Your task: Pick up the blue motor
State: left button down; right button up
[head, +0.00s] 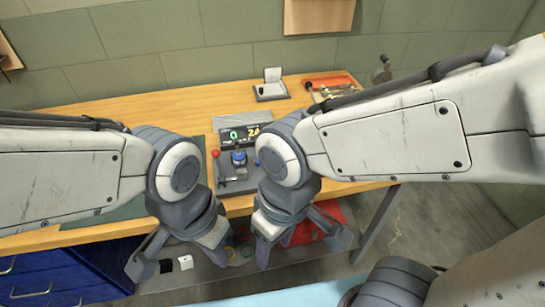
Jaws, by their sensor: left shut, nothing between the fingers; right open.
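The blue motor (238,157) stands on a dark grey test fixture (234,184) on the wooden table, between my two arms. My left gripper (221,248) hangs in front of the table's front edge, nearer to me than the motor. It is shut and empty. My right gripper (275,248) hangs to the right of it, also in front of the table edge. It is open and empty. Neither gripper touches the motor. My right wrist hides part of the fixture's right side.
The fixture has a display panel (250,131) behind the motor and a red knob (215,154) at its left. A small device with an upright plate (271,88) and a red tool tray (328,83) stand further back. Below the table are blue drawers (60,275) and a red box (318,222).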

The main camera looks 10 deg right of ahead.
aim_at(240, 157)
jog(key=z, duration=0.55)
jog(key=k, duration=1.3)
jog(key=u, duration=0.05)
jog(key=i, duration=0.45)
jog(key=u, duration=0.9)
jog(key=i, duration=1.25)
jog(key=z, duration=0.5)
